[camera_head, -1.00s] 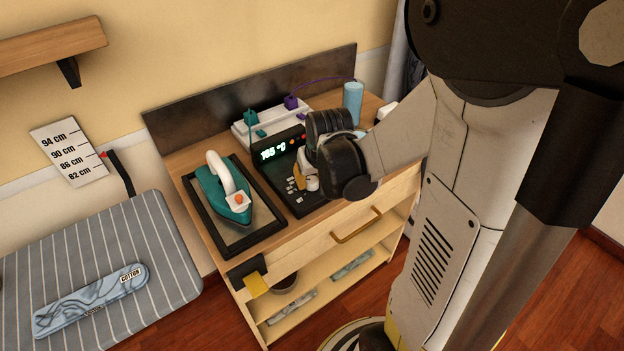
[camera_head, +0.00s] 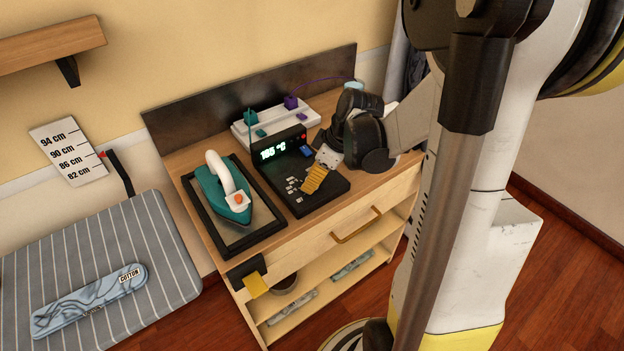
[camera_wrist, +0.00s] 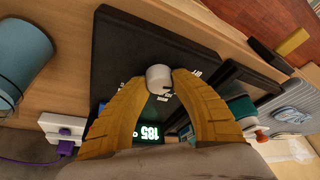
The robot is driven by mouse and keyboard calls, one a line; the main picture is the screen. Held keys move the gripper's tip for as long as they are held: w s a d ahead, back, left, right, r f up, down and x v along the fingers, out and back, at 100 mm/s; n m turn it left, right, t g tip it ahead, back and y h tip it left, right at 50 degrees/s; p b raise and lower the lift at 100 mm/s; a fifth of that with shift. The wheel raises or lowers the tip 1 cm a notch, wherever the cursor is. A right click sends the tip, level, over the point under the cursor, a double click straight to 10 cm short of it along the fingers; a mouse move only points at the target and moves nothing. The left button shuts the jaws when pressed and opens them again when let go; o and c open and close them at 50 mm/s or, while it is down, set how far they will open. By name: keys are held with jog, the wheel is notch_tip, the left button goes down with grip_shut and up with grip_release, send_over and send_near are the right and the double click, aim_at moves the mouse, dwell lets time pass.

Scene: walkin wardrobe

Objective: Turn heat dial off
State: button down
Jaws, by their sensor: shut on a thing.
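The heat dial is a small pale round knob (camera_wrist: 159,78) on a black control panel (camera_wrist: 110,45) in the wrist view. The yellow fingers of my gripper (camera_wrist: 159,84) are shut on the knob, one on each side, with a dark mark showing on its face. In the head view my gripper (camera_head: 316,176) reaches down over the panel (camera_head: 325,193) from the right, and the knob is hidden there. The panel's display (camera_head: 280,149) reads about 185 °C in green; it also shows in the wrist view (camera_wrist: 149,133).
A teal iron (camera_head: 222,192) rests in a black-framed stand left of the panel. A power strip (camera_head: 250,130) with plugs lies behind. A blue cylinder (camera_wrist: 20,55) stands beside the panel. A striped ironing board (camera_head: 160,245) is at left.

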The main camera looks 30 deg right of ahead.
jog(key=shift+n+g, duration=0.3)
jog(key=shift+n, duration=0.7)
jog(key=c, duration=1)
grip_release()
jog(key=shift+c, duration=0.2)
jog(key=v, duration=1.2)
jog(key=shift+d+y, duration=0.25)
jog(key=shift+y, duration=0.05)
jog(key=shift+a+f, duration=0.1)
jog(key=shift+a, duration=0.05)
